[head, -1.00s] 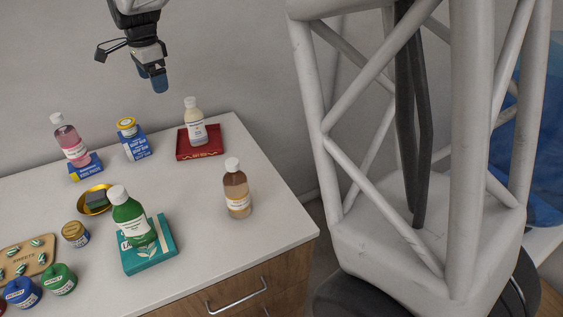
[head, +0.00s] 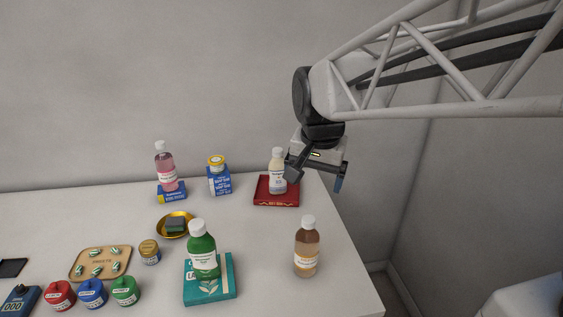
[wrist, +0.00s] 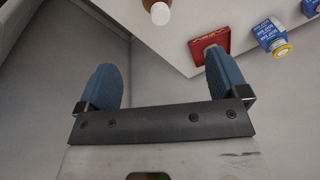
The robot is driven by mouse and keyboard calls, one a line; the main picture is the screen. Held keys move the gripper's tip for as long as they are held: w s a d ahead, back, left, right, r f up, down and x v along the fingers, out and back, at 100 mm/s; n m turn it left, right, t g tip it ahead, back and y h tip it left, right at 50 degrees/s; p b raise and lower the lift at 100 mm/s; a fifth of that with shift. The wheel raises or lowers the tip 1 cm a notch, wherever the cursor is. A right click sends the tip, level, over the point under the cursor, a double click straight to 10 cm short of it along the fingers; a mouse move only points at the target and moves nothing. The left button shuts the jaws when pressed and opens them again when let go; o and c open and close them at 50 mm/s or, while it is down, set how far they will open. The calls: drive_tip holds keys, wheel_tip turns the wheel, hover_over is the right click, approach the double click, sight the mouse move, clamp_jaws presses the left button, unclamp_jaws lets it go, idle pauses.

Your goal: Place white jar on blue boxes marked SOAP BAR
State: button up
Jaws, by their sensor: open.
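A small jar with a yellow lid and a pale body (head: 216,163) stands upright on blue boxes marked SOAP BAR (head: 219,185) at the back of the counter. In the wrist view the SOAP BAR boxes (wrist: 267,33) are at the upper right, with the jar's yellow lid (wrist: 283,51) beside them. A cream bottle with a white cap (head: 278,172) stands on a red box (head: 276,198). My gripper (head: 315,178) is open and empty, right of that bottle near the counter's right edge. In the wrist view its blue fingers are wide apart.
A pink bottle (head: 166,170) stands on a blue box at the back left. A green bottle (head: 202,255) on a teal box, a brown bottle (head: 307,250), a gold dish (head: 166,231) and a gold-lidded jar (head: 149,254) stand nearer. Counter between teal box and brown bottle is clear.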

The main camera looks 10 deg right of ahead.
drive_tip(key=s+d+f+n, duration=0.1)
drive_tip(key=s+f+n, duration=0.1)
drive_tip(key=s, duration=0.5)
drive_tip(key=s+d+f+n, duration=0.2)
drive_tip(key=s+f+n, duration=0.1)
drive_tip(key=s, duration=0.5)
drive_tip(key=shift+s+f+t, duration=0.3)
drive_tip(key=shift+f, duration=0.45)
